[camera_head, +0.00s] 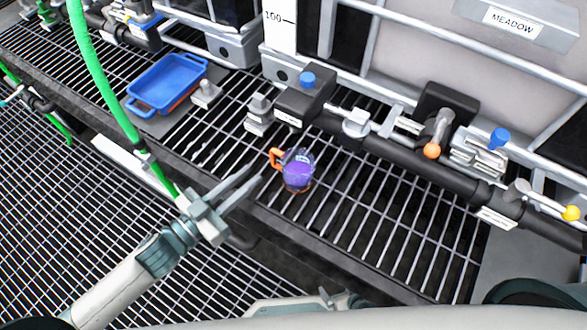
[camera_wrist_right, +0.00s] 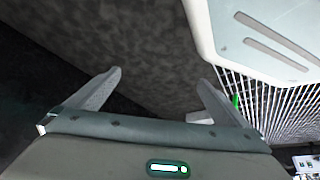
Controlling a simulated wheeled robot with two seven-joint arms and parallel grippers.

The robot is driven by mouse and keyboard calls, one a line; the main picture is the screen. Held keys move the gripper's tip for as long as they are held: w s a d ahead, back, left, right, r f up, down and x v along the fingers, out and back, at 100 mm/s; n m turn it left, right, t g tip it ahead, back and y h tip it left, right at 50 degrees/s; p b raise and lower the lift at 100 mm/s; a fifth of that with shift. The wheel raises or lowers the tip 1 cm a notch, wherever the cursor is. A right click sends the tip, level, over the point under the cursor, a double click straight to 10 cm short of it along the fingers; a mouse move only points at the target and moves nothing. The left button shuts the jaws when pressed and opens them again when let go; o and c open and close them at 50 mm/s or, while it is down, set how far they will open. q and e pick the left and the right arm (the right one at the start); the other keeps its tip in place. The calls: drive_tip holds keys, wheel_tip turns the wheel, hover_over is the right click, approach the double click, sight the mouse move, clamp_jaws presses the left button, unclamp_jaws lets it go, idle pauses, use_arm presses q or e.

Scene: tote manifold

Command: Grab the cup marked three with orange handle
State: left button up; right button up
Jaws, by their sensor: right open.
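A small clear cup (camera_head: 298,172) with purple contents stands upright on the grated shelf in the head view. Its orange handle (camera_head: 276,158) points left. I cannot read any number on it. My left gripper (camera_head: 255,175) is just to the left of the cup, with its fingers pointing toward it. My right gripper (camera_wrist_right: 159,76) shows in the right wrist view, open and empty, away from the cup.
A blue tray (camera_head: 168,84) lies at the back left. Behind the cup runs a black pipe manifold (camera_head: 400,157) with valves and blue, orange and yellow knobs. A green hose (camera_head: 98,75) hangs at the left. The grating (camera_head: 370,220) right of the cup is clear.

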sight(273, 164)
use_arm(q)
drive_tip(key=b+x, duration=0.1)
drive_tip(key=x, duration=0.5)
drive_tip(key=shift+w+d, duration=0.4)
drive_tip(key=shift+d, duration=0.05)
drive_tip(key=shift+w+d, duration=0.1)
drive_tip(key=shift+d, duration=0.05)
use_arm(e)
drive_tip(key=shift+s+d+f+g, duration=0.25)
drive_tip(key=shift+s+d, duration=0.15)
drive_tip(key=shift+s, duration=0.05)
drive_tip(key=shift+s+d+f+g, duration=0.2)
drive_tip(key=shift+s+d+g, duration=0.05)
drive_tip(key=shift+s+d, duration=0.15)
drive_tip(key=shift+f, duration=0.1)
use_arm(q)
drive_tip(key=shift+w+d+f, duration=0.15)
drive_tip(key=shift+w+d, duration=0.05)
drive_tip(key=shift+w+d+b, duration=0.2)
drive_tip(key=shift+b, duration=0.25)
drive_tip(key=shift+b+x, duration=0.7)
drive_tip(key=shift+x, duration=1.35)
drive_tip(key=shift+f, duration=0.2)
use_arm(e)
drive_tip(key=shift+s+d+f+g+h, duration=0.25)
drive_tip(key=shift+s+d+g, duration=0.1)
drive_tip(key=shift+d, duration=0.1)
drive_tip(key=shift+s+d+f+g+h, duration=0.15)
drive_tip(key=shift+s+d+f+g, duration=0.05)
drive_tip(key=shift+s+d+g, duration=0.2)
